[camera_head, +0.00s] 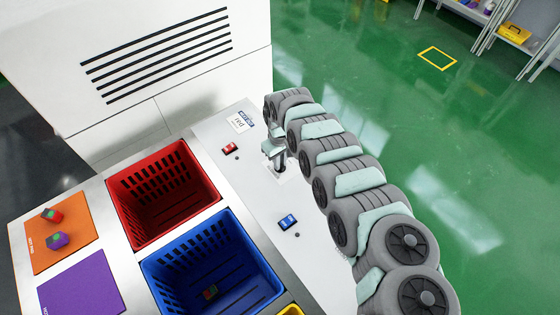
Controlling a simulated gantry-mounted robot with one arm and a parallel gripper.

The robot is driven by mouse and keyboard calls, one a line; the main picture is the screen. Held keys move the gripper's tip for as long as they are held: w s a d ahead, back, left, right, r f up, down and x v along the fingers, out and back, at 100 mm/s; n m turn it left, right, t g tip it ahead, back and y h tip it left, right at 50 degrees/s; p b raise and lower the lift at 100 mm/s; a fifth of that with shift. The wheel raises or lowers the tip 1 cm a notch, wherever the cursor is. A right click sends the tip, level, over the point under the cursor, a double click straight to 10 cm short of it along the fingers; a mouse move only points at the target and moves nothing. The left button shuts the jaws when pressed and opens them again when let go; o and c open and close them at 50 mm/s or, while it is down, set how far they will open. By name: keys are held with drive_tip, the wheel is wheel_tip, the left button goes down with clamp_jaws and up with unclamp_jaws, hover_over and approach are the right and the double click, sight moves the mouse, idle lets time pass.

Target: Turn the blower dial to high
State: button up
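My gripper (279,167) points down over a small pale plate (287,175) on the light grey panel (262,205), on the near side of the white vented cabinet. Its fingers are small here, and I cannot tell whether they are open or shut, or whether they touch anything. No blower dial shows clearly; the gripper and wrist cover part of the plate. A red switch-like block (230,148) sits left of the gripper. A blue one (288,222) sits below it in the picture.
A red crate (211,207) and a blue crate (262,300) stand left of the panel. A yellow crate edge (290,311) shows at the bottom. An orange mat (75,258) bears two small blocks; a purple mat (82,290) is beside it. The white cabinet (185,75) rises behind.

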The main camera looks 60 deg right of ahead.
clamp_jaws()
